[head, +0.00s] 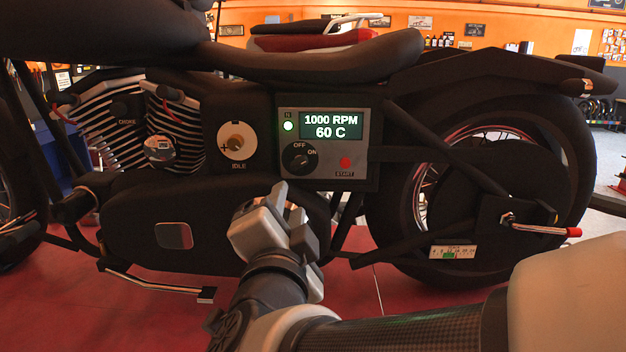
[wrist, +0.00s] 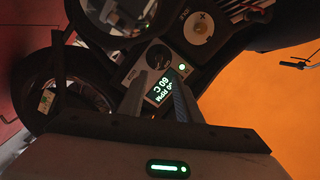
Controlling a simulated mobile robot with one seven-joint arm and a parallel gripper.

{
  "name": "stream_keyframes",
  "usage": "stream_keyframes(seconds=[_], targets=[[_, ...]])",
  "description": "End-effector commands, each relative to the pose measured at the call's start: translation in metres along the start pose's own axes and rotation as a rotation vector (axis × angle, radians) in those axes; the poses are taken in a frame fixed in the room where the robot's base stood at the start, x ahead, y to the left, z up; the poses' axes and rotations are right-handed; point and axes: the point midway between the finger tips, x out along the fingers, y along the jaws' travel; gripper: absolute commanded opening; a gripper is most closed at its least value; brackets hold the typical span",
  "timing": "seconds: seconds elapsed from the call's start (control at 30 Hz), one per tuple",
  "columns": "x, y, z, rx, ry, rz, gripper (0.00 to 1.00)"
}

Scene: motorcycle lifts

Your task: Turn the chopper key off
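The black chopper key knob (head: 299,159) sits on the grey control panel (head: 328,172), between the OFF and ON labels and the red START button (head: 346,162). I cannot clearly tell which label it points to. The panel display (head: 331,126) is lit and reads 1000 RPM and 60 C. My gripper (head: 292,212) is below the panel in the head view, its fingertips partly hidden by its own body. In the wrist view my gripper (wrist: 160,82) has its two fingers apart with nothing between them. The key knob (wrist: 160,56) shows just past the fingertips.
The idle knob (head: 237,141) is left of the panel, and the round choke-side part (head: 160,148) is farther left. The seat (head: 320,58) overhangs above. The rear wheel (head: 480,180) and a red-tipped lever (head: 545,230) are to the right. A green light (head: 288,126) is lit.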

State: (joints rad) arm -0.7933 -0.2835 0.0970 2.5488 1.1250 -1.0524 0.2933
Motion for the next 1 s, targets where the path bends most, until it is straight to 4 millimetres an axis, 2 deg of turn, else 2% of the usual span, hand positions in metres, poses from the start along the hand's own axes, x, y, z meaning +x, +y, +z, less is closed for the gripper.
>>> stream_keyframes(seconds=[0.17,0.37,0.4,0.8,1.0], targets=[[0.006,-0.001,-0.004,0.004,0.024,0.007,0.31],[0.031,-0.003,-0.006,-0.001,0.021,0.009,0.31],[0.041,0.002,-0.004,0.004,0.024,0.006,0.31],[0.129,0.002,-0.005,0.004,0.023,0.004,0.31],[0.159,0.002,-0.006,0.004,0.022,0.003,0.31]])
